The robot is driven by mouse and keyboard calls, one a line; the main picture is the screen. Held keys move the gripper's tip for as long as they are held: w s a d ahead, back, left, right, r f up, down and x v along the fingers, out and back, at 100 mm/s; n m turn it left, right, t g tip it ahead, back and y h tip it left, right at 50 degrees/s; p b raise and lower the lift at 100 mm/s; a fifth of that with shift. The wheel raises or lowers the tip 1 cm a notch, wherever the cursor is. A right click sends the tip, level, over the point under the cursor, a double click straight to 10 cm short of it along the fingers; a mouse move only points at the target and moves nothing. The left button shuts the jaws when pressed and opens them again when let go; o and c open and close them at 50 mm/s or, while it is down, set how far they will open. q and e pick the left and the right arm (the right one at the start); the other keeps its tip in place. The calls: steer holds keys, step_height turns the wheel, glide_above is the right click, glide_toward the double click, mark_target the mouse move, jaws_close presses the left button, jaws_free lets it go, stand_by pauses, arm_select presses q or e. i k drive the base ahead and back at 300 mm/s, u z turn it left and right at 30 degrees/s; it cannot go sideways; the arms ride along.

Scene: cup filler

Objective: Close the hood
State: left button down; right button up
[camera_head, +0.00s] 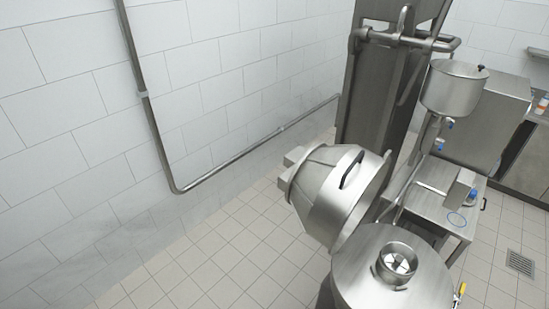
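The steel hood (331,202) is a rounded, cone-like cover with a black handle (350,170) on it. It is tilted at the back left of a round steel machine body (357,271) and does not cover it. The round top of the body is exposed, with a small funnel-like opening (397,262) in its middle. Where the hood joins the body is hard to make out. Neither of my grippers shows in the head view.
A tall steel column (372,103) stands behind the hood. A steel funnel tank (453,88) and a steel table (430,207) are at the right. A wall pipe (158,140) runs at the left. Tiled floor (215,255) left of the machine is clear.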

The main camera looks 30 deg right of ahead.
mark_target(329, 190)
steer(key=i, duration=1.25)
steer(key=z, duration=1.65)
